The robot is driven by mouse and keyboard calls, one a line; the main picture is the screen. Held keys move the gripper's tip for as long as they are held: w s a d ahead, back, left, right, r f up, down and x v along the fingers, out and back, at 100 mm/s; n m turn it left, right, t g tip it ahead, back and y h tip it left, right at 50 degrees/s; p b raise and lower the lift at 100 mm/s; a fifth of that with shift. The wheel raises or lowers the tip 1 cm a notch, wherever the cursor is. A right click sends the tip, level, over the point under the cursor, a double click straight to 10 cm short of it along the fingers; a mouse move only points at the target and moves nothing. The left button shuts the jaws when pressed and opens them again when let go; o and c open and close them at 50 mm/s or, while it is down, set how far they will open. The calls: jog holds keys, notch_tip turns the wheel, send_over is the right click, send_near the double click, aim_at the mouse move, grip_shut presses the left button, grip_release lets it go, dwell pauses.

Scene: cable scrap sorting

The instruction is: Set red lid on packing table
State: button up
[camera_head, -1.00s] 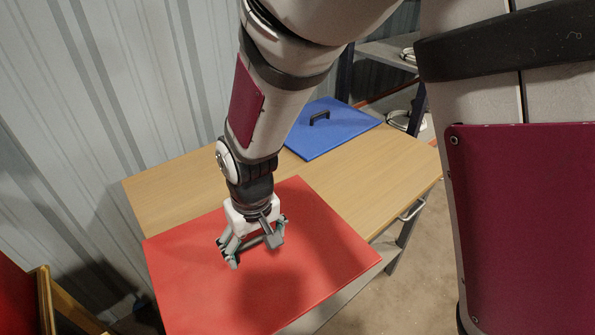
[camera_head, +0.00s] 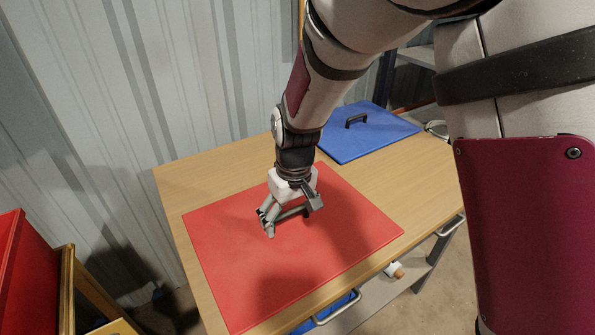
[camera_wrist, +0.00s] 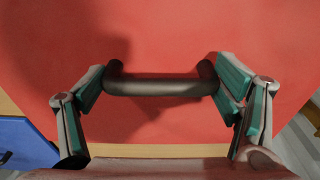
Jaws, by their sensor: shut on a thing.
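The red lid (camera_head: 225,265) is a flat square panel with a dark bar handle (camera_wrist: 160,87). My gripper (camera_head: 290,218) is shut on this handle, with one finger at each end of the bar in the wrist view. The lid appears within the outline of the wooden packing table (camera_head: 210,165), at its near part. I cannot tell whether it touches the tabletop or hovers just above. My gripper and arm hide the handle in the head view.
A blue lid (camera_head: 385,130) with a black handle lies at the table's far end. Bare wood separates the lids. A red box (camera_head: 30,275) stands at the left by a yellow frame (camera_head: 68,285). A metal handle (camera_head: 335,308) juts from the table's near side. A corrugated wall stands behind.

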aim_at(294, 218)
jog(key=shift+w+d, duration=0.3)
jog(key=shift+w, duration=0.55)
jog(key=shift+w+f, duration=0.2)
jog(key=shift+f, duration=1.65)
jog(key=shift+f+b, duration=0.15)
jog(key=shift+b, duration=0.2)
jog(key=o, duration=1.5)
